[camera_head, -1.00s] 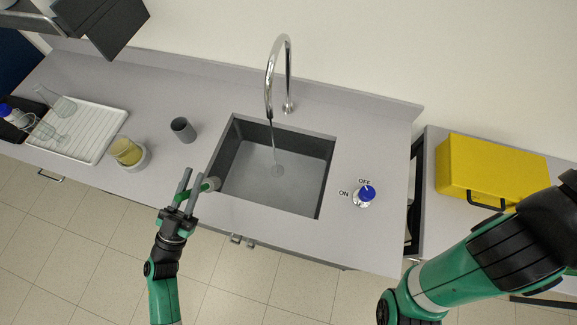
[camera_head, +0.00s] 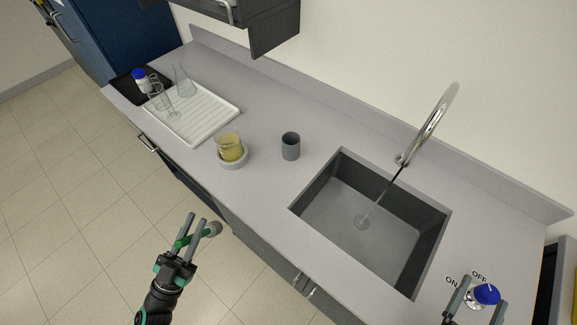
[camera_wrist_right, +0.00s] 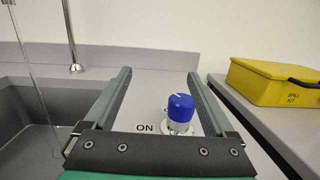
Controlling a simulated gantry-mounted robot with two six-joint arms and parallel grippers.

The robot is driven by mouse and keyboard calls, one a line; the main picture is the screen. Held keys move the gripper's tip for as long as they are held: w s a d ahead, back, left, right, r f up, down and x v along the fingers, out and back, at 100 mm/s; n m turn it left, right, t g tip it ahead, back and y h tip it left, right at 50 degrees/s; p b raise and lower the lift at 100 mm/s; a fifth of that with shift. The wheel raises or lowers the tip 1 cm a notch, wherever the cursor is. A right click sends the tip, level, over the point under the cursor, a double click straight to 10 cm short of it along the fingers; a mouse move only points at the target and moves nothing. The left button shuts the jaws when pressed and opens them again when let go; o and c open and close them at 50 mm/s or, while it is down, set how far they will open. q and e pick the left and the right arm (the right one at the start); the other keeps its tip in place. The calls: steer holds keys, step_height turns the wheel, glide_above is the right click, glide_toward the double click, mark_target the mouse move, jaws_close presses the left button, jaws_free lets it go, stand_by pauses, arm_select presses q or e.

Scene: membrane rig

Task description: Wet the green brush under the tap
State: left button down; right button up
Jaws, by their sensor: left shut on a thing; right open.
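My left gripper (camera_head: 190,238) is shut on the green brush (camera_head: 184,241), whose grey head (camera_head: 213,229) sticks out to the right. In the head view it appears in front of the counter edge, left of the sink (camera_head: 330,214) and away from the water. The tap (camera_head: 430,128) stands behind the sink, and a thin stream (camera_head: 384,193) falls from it to the drain. My right gripper (camera_wrist_right: 160,76) is open, with its fingers either side of the blue tap knob (camera_wrist_right: 180,107), apart from it. The knob also shows in the head view (camera_head: 487,293), beside the ON and OFF marks.
A beaker of yellow liquid (camera_head: 230,147) on a round white base and a grey cup (camera_head: 291,146) stand left of the sink. A white drying rack (camera_head: 200,120) holds glassware further left. A yellow spill kit case (camera_wrist_right: 275,82) sits on the right bench.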

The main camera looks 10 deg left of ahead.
mark_target(487, 294)
steer(key=shift+m+g+h, duration=0.3)
steer(key=shift+m+g, duration=0.1)
steer(key=shift+g, duration=0.5)
steer(key=s+f, duration=0.1)
steer(key=f, duration=0.1)
steer(key=s+f, duration=0.2)
steer(key=s+d+f+b, duration=0.1)
steer(key=f, duration=0.1)
steer(key=shift+s+d+f, duration=0.1)
steer(key=shift+s+f, duration=0.05)
steer(key=shift+s, duration=0.2)
steer(key=shift+s+d, duration=0.1)
steer(key=shift+d, duration=0.1)
steer(key=x, duration=1.2)
steer(key=c, duration=1.4)
